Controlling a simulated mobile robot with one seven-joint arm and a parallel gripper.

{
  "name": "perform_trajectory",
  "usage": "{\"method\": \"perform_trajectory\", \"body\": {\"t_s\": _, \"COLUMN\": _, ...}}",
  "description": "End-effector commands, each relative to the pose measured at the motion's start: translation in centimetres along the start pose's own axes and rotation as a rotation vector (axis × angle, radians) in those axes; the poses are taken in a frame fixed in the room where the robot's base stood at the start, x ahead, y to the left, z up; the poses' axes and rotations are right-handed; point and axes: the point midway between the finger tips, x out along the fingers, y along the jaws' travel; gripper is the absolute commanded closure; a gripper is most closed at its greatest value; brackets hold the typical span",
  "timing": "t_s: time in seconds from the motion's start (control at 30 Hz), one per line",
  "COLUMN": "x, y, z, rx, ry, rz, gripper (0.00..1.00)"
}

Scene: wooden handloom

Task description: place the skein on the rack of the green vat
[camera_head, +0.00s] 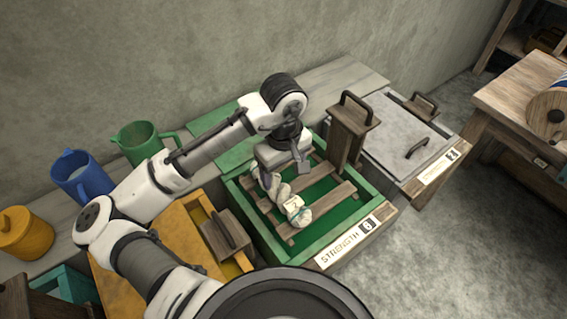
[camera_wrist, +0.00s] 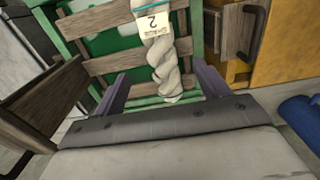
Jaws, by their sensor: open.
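The twisted off-white skein (camera_head: 294,207) lies across the wooden slatted rack (camera_head: 329,201) of the green vat (camera_head: 262,223). My gripper (camera_head: 284,176) is over the vat, at the skein's far end. In the wrist view the skein (camera_wrist: 162,62) carries a paper tag (camera_wrist: 153,22) marked 2 and a teal band. It runs between the two spread fingers of my gripper (camera_wrist: 164,88), with a gap on each side. The skein appears to rest on the slats of the rack (camera_wrist: 105,64); its far end is partly hidden by my gripper in the head view.
A wooden lid with a handle (camera_head: 350,130) stands upright at the vat's right side. A grey covered vat (camera_head: 400,132) is to the right, a yellow vat (camera_head: 188,236) to the left. Green (camera_head: 138,141), blue (camera_head: 80,178) and yellow (camera_head: 22,232) vessels line the back left.

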Motion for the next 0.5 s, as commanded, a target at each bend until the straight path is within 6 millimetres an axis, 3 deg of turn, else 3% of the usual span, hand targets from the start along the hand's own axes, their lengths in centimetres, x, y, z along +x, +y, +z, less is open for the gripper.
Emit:
{"method": "perform_trajectory", "body": {"t_s": 0.2, "x": -2.4, "y": 0.0, "z": 0.0, "rx": 0.001, "ry": 0.0, "rz": 0.0, "gripper": 0.26}}
{"method": "perform_trajectory", "body": {"t_s": 0.5, "x": -2.8, "y": 0.0, "z": 0.0, "rx": 0.001, "ry": -0.001, "rz": -0.001, "gripper": 0.26}}
